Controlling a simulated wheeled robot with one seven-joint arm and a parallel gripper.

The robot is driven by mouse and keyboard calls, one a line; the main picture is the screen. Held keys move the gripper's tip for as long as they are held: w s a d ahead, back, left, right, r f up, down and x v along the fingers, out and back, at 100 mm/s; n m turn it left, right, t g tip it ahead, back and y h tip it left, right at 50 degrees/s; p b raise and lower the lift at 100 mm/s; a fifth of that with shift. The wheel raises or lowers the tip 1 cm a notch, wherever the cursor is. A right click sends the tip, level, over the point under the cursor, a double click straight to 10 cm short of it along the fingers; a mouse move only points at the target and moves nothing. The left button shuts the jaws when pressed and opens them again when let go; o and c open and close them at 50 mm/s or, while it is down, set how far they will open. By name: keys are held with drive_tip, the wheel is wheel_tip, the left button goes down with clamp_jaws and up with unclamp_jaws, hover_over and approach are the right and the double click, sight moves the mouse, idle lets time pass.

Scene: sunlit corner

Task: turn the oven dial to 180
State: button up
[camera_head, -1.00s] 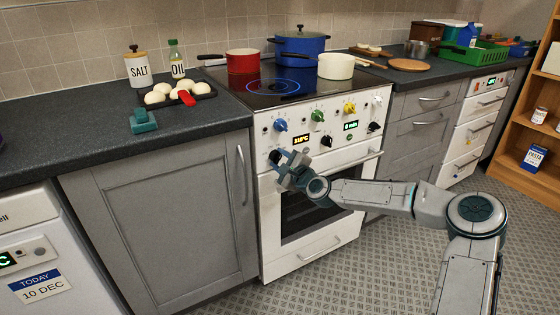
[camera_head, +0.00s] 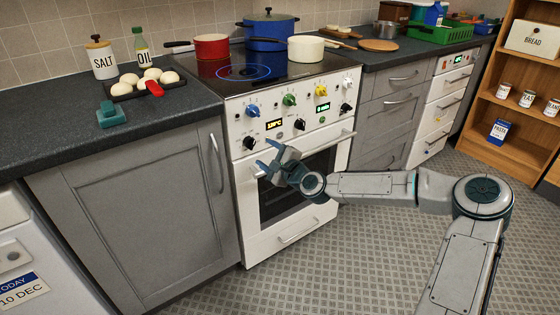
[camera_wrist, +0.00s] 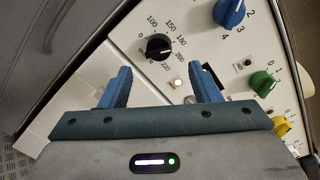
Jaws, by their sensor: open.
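The oven dial (camera_head: 249,143) is a black round knob at the lower left of the white oven's (camera_head: 290,115) front panel. The wrist view shows this dial (camera_wrist: 158,46) with printed numbers around it, 180 at its upper right. I cannot clearly tell where its mark points. A small orange temperature display (camera_head: 274,124) is lit above and right of it, too small to read surely. My gripper (camera_head: 268,155) is open and empty, in front of the panel, just below and right of the dial. In the wrist view the dial lies beyond and between the blue fingertips (camera_wrist: 160,75), apart from them.
A blue knob (camera_head: 253,111), a green knob (camera_head: 289,99), a yellow knob (camera_head: 321,91) and another black knob (camera_head: 299,124) share the panel. The oven door handle (camera_head: 335,141) runs below. Pots stand on the hob. The patterned floor in front is clear.

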drive_tip(key=v, duration=0.6)
drive_tip(key=shift+s+d+p, duration=0.2)
drive_tip(key=shift+s+p, duration=0.05)
drive_tip(key=shift+p, duration=0.15)
drive_tip(key=s+a+f+n+g+h+p, duration=0.1)
drive_tip(key=s+a+f+n+g+p, duration=0.35)
drive_tip(key=s+n+g, duration=0.2)
drive_tip(key=s+d+n+g+h+p, duration=0.3)
drive_tip(key=s+d+n+h+p, duration=0.1)
drive_tip(key=s+n+p, duration=0.15)
drive_tip(key=s+d+r+n+h+p, duration=0.1)
drive_tip(key=s+d+r+p, duration=0.3)
drive_tip(key=s+r, duration=0.3)
drive_tip(key=s+d+r+n+g+h+p, duration=0.1)
drive_tip(key=s+d+r+p, duration=0.3)
drive_tip(key=r, duration=0.9)
drive_tip(key=s+d+r+n+h+p, duration=0.3)
drive_tip(key=s+d+r+p, duration=0.1)
drive_tip(key=s+r, duration=0.7)
drive_tip(key=shift+d+p, duration=0.35)
drive_tip(key=shift+d, duration=0.3)
